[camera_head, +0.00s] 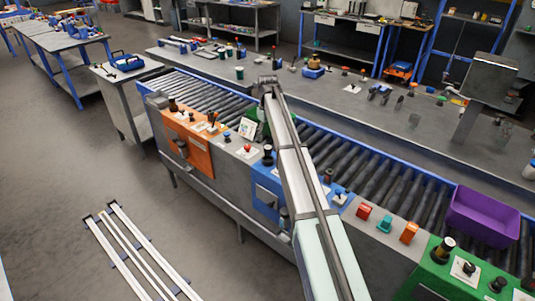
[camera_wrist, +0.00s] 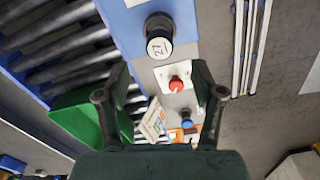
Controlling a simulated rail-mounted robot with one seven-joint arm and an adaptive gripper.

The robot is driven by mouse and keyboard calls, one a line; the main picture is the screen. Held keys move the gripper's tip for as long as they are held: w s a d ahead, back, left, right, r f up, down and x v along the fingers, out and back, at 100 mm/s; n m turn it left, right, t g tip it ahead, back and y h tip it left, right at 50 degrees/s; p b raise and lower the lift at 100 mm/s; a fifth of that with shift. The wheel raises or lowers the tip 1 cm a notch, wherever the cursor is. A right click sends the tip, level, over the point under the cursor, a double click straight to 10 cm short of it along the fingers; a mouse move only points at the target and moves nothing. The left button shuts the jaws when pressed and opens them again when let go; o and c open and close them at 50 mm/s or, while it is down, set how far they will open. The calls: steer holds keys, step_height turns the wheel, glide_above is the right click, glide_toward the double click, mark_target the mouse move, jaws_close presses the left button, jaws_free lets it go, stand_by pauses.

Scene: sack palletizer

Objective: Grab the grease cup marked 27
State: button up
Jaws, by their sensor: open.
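The grease cup marked 27 (camera_wrist: 159,42) is a black round cup with a white top, near the top middle of the wrist view. It stands at the edge of a blue panel. In the head view, a black cup just left of my arm looks like the same one (camera_head: 268,155); its number is too small to read there. My gripper (camera_wrist: 160,98) is open and empty in the wrist view, with its two fingers spread below the cup in the picture. The fingers are apart from the cup. I cannot make out the fingers in the head view.
A red knob (camera_wrist: 176,84) and a blue knob (camera_wrist: 186,119) stand near the cup. A white printed card (camera_wrist: 153,118) and a green bin (camera_wrist: 78,112) are beside them. The roller conveyor (camera_head: 370,170) runs behind the panels, with a purple bin (camera_head: 483,213) on it.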

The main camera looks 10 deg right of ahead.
mark_target(268, 153)
step_height(268, 153, down, 5)
steer(key=shift+p, duration=0.55)
steer(key=shift+f+p, duration=1.2)
steer(key=shift+f, duration=1.45)
steer(key=c, duration=1.3)
